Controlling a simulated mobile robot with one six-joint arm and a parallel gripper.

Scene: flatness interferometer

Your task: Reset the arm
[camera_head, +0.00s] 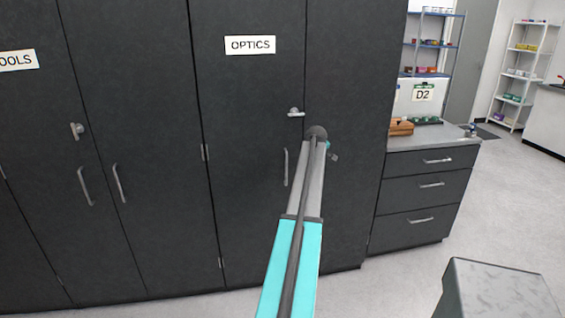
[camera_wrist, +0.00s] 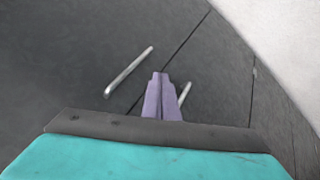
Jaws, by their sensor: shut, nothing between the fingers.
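My arm reaches forward in the head view toward a dark cabinet door with an OPTICS sign (camera_head: 250,45). My gripper (camera_wrist: 160,76) shows in the wrist view as two purple fingers, shut and empty. The fingers point toward the dark cabinet fronts. A metal bar handle (camera_wrist: 128,72) lies to the left of the fingertips and another handle (camera_wrist: 185,94) lies just right of them, partly hidden. I cannot tell whether the fingers touch the cabinet. In the head view the gripper is mostly hidden behind my arm's end.
A silver latch (camera_head: 295,113) and a bar handle (camera_head: 286,167) are on the OPTICS door, close to my arm. A grey drawer unit (camera_head: 430,185) stands to the right, with a wooden box (camera_head: 401,127) on top. A grey block (camera_head: 500,290) stands at the lower right. Open floor lies beyond.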

